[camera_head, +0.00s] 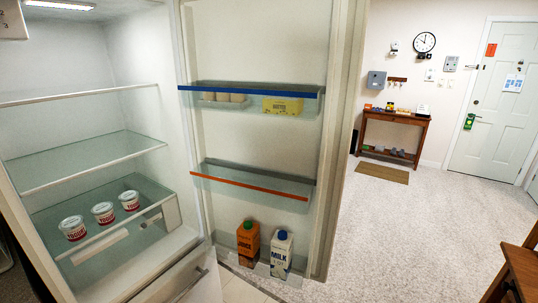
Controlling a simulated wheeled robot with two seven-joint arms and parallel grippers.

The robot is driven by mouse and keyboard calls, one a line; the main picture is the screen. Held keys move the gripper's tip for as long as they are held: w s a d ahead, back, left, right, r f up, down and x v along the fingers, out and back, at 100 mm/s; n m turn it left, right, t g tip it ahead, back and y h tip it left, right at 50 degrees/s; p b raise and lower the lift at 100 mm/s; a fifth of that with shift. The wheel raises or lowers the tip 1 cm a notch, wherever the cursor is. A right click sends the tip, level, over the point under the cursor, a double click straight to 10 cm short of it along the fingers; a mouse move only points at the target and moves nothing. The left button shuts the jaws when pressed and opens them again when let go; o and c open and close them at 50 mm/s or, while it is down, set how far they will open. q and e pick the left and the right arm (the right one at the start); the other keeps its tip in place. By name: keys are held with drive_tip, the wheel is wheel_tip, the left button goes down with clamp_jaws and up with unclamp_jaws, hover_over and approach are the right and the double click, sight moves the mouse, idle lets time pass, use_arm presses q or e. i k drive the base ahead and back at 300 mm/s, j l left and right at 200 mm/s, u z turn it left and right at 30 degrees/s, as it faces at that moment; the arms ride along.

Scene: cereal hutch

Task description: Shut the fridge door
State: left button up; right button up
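The fridge (75,155) stands open at the left, with its lit inside showing. Its door (262,140) is swung wide open, and the inner face with its shelves is turned to me. The upper door shelf with a blue edge (250,90) holds a yellow butter pack (283,106) and a tray that seems to hold eggs (222,98). The middle door shelf with an orange edge (250,184) is empty. An orange carton (248,240) and a milk carton (281,253) stand at the door's bottom. Neither of my grippers is in view.
Three yogurt cups (103,212) stand inside on the lower glass shelf. Right of the door the carpet (420,225) is clear. A wooden console table (393,130), a mat (382,173) and a white room door (495,95) are farther back. A wooden furniture edge (520,270) is at lower right.

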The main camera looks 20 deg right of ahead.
sight(322, 43)
drive_tip(key=i+l+u, duration=0.3)
drive_tip(key=l, duration=0.3)
drive_tip(key=l+u, duration=0.35)
drive_tip(key=l, duration=0.3)
drive_tip(key=i+l+u, duration=0.1)
drive_tip(key=l+u, duration=0.2)
drive_tip(key=l, duration=0.35)
drive_tip(key=l+u, duration=0.3)
drive_tip(key=l, duration=0.4)
drive_tip(key=k+l+u, duration=0.15)
drive_tip(key=l+u, duration=0.2)
drive_tip(key=l, duration=0.3)
drive_tip(key=k+l+u, duration=0.15)
drive_tip(key=l+u, duration=0.15)
drive_tip(key=l, duration=0.35)
